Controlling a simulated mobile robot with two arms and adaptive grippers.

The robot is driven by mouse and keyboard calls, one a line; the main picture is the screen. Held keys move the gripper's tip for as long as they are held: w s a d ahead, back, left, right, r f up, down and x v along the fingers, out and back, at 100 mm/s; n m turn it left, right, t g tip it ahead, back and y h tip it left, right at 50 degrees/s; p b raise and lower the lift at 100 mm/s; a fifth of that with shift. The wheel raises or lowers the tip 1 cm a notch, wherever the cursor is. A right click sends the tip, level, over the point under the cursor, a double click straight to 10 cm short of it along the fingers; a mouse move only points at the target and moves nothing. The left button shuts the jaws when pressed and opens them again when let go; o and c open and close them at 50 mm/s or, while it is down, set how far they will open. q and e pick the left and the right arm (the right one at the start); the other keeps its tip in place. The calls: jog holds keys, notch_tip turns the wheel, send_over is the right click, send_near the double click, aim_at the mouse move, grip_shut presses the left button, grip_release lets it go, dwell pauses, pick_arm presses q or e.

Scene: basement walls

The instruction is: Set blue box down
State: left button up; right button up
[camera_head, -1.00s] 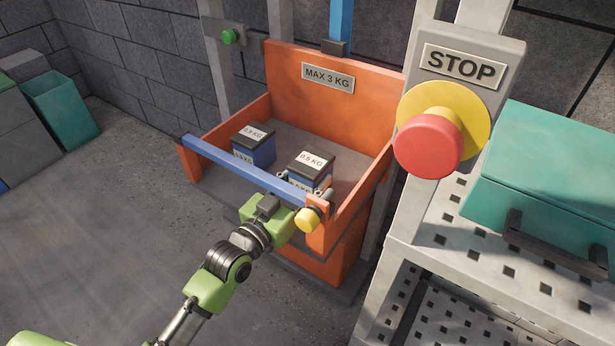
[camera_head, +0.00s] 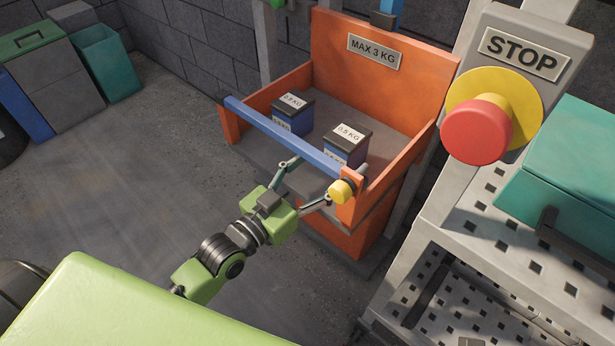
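Two blue boxes with black lids and white weight labels stand upright in the orange lift tray (camera_head: 412,137). The left blue box (camera_head: 290,123) is farther back. The right blue box (camera_head: 349,152), labelled 0.5 KG, is near the front right, partly hidden by the blue bar (camera_head: 281,137) across the tray's front. My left gripper (camera_head: 307,186) is in front of the tray, its fingers spread wide and empty, apart from the right box. My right gripper is not in view.
A sign on the tray's back reads MAX 3 KG. A yellow knob (camera_head: 341,191) sits at the bar's right end. A red STOP button (camera_head: 476,132) and a teal case (camera_head: 565,165) are at right. Bins (camera_head: 107,62) stand at far left. The left floor is clear.

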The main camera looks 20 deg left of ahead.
pick_arm(q)
jog(key=shift+v, duration=1.6)
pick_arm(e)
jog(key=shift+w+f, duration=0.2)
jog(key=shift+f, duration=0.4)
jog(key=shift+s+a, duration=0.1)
